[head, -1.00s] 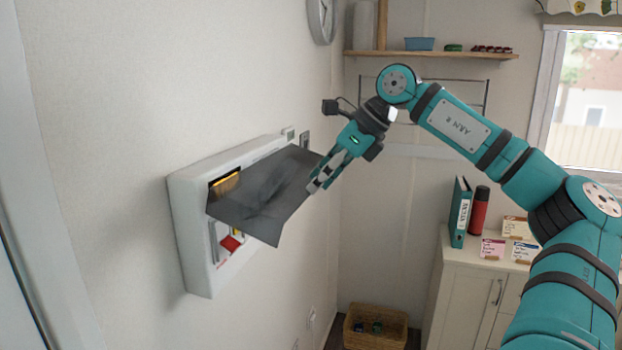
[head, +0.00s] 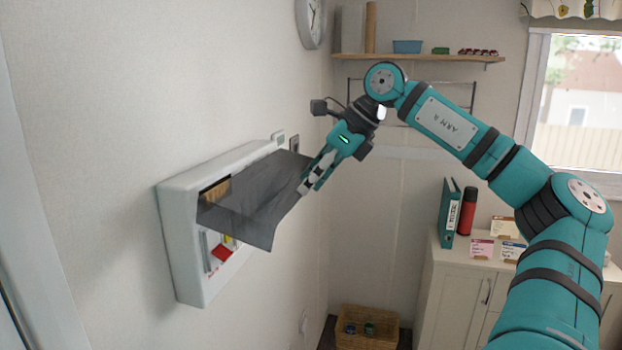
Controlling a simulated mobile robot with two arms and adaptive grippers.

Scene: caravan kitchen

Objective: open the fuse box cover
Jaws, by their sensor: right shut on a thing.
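The white fuse box (head: 182,262) is fixed to the wall at the left. Its dark translucent cover (head: 250,205) is swung up and stands out from the box, tilted. Below and behind it show a red switch and white breakers (head: 221,252). My right gripper (head: 306,188) is at the cover's right outer edge, shut on it. The fingertips partly overlap the edge, so the exact contact is hard to see. My left gripper is out of view.
A wall clock (head: 310,22) and a wooden shelf (head: 420,58) are above. A cabinet (head: 452,290) with a binder (head: 449,215) and a red flask (head: 467,211) stands at the right. A wicker basket (head: 367,328) is low down. Space before the box is clear.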

